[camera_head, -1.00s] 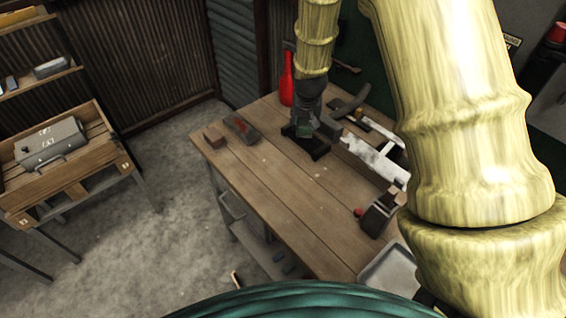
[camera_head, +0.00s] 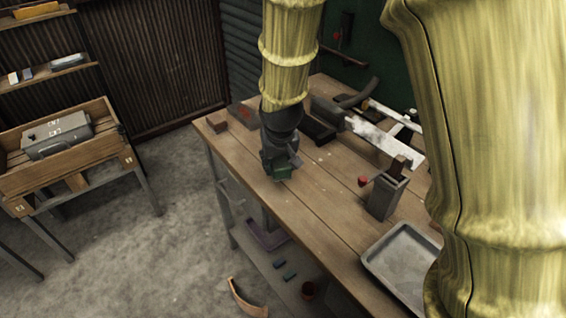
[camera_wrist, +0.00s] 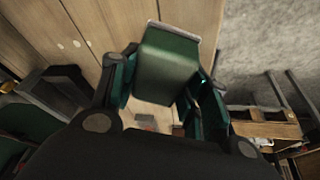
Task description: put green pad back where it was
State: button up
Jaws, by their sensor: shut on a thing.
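The green pad (camera_wrist: 168,58) is a small green block with a pale strip along one edge. In the wrist view it sits between the fingers of my gripper (camera_wrist: 165,85), which is shut on it. In the head view my gripper (camera_head: 282,168) is over the left part of the wooden workbench (camera_head: 320,225), with the green pad (camera_head: 283,174) at its lower end. I cannot tell how far the pad is above the bench top. The place where the pad was before is not identifiable in these frames.
A grey metal tray (camera_head: 372,268) and a dark box (camera_head: 384,196) are at the bench's right. A red-topped piece (camera_head: 362,181) is beside the box. A wooden block (camera_head: 217,122) lies at the far left corner. Dark tools and a white-marked plate (camera_head: 372,137) lie behind.

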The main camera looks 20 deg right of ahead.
jog(key=shift+s+a+f, duration=0.2)
jog(key=shift+s+a, duration=0.05)
jog(key=w+d+p, duration=0.1)
jog(key=w, duration=0.4)
jog(key=w+d+f+p, duration=0.1)
jog(key=w+d+p, duration=0.1)
jog(key=w, duration=0.3)
jog(key=w+d+p, duration=0.1)
jog(key=w+d, duration=0.1)
jog(key=w, duration=0.3)
jog(key=shift+f, duration=0.2)
jog(key=shift+a+f+p, duration=0.1)
jog(key=shift+f+p, duration=0.8)
jog(key=shift+f, duration=0.9)
jog(key=shift+f, duration=0.15)
jog(key=o, duration=1.3)
jog(key=shift+o, duration=0.2)
jog(key=shift+r, duration=0.25)
jog(key=b+v, duration=0.2)
jog(key=v, duration=0.9)
jog(key=shift+r+b, duration=0.35)
jog(key=shift+r, duration=0.1)
